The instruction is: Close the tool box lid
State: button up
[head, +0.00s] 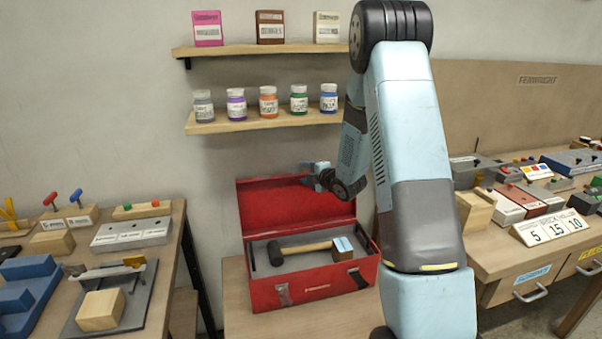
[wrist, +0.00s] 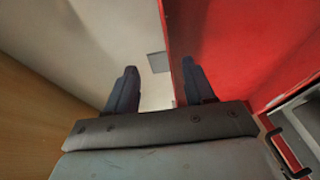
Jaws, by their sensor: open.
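The red tool box (head: 318,290) stands on a wooden table with its lid (head: 290,207) raised, leaning back near upright against the wall side. A mallet with a black head and wooden handle (head: 305,246) lies in the grey tray inside. My gripper (head: 308,179) is at the top edge of the lid, toward its right end. In the wrist view my gripper (wrist: 157,85) is open, with the red lid (wrist: 235,50) beside and partly behind the right finger. The pale wall shows between the fingers. I cannot tell whether a finger touches the lid.
Two shelves (head: 262,122) with jars and small boxes hang above the tool box. A left bench (head: 165,255) holds blocks and fixtures. A right bench (head: 545,245) holds several devices and a number sign. My arm covers the area right of the box.

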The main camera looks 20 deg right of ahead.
jog(key=shift+x, duration=1.3)
grip_shut()
jog(key=shift+a+r, duration=0.1)
jog(key=shift+a, duration=0.05)
